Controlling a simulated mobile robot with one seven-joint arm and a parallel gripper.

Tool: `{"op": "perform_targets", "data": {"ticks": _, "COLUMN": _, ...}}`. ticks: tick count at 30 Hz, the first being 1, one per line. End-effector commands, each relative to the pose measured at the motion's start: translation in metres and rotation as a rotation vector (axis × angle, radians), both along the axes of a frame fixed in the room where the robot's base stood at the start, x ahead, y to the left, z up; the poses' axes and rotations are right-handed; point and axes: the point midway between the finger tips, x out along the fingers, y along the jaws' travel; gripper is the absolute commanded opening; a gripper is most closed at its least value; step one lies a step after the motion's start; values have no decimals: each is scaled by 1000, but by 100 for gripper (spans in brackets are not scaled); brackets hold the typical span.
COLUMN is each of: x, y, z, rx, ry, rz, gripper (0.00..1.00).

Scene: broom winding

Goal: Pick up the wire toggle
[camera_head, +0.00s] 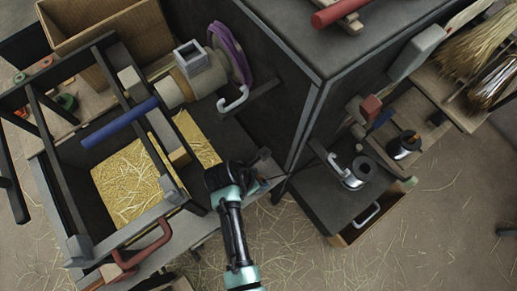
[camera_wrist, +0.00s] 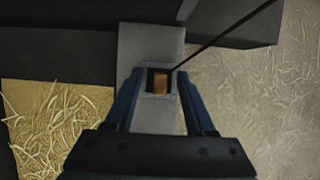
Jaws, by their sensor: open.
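In the wrist view a small brown block (camera_wrist: 160,84) sits inside a square grey socket, and a thin dark wire (camera_wrist: 222,35) runs from beside it to the upper right. This looks like the wire toggle, but I cannot tell for sure. My gripper (camera_wrist: 159,80) is open, with one finger on each side of the socket and nothing visibly held. I cannot tell how far the fingertips are above it. In the head view my gripper (camera_head: 232,177) is over the right end of the dark frame; it hides what lies below, and I cannot make out the toggle there.
A straw-filled tray (camera_head: 125,185) lies left of my gripper, below a blue bar (camera_head: 120,123). A red crank handle (camera_head: 145,250) is at lower left. A tall dark cabinet (camera_head: 290,75) stands close behind and right. The straw-strewn floor (camera_head: 330,265) is open at lower right.

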Motion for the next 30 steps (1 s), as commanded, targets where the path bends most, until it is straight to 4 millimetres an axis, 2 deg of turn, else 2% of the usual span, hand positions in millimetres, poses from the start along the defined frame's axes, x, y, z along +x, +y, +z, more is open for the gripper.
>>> {"op": "perform_targets", "data": {"ticks": 7, "x": 1, "y": -1, "z": -1, "rx": 0, "ry": 0, "rz": 0, "gripper": 55}}
{"op": "perform_targets", "data": {"ticks": 16, "x": 0, "y": -1, "z": -1, "rx": 0, "ry": 0, "rz": 0, "gripper": 1}}
{"op": "perform_targets", "data": {"ticks": 26, "x": 1, "y": -1, "z": 1, "rx": 0, "ry": -2, "rz": -1, "gripper": 0}}
{"op": "perform_targets", "data": {"ticks": 30, "x": 1, "y": -1, "z": 17, "rx": 0, "ry": -4, "rz": 0, "gripper": 0}}
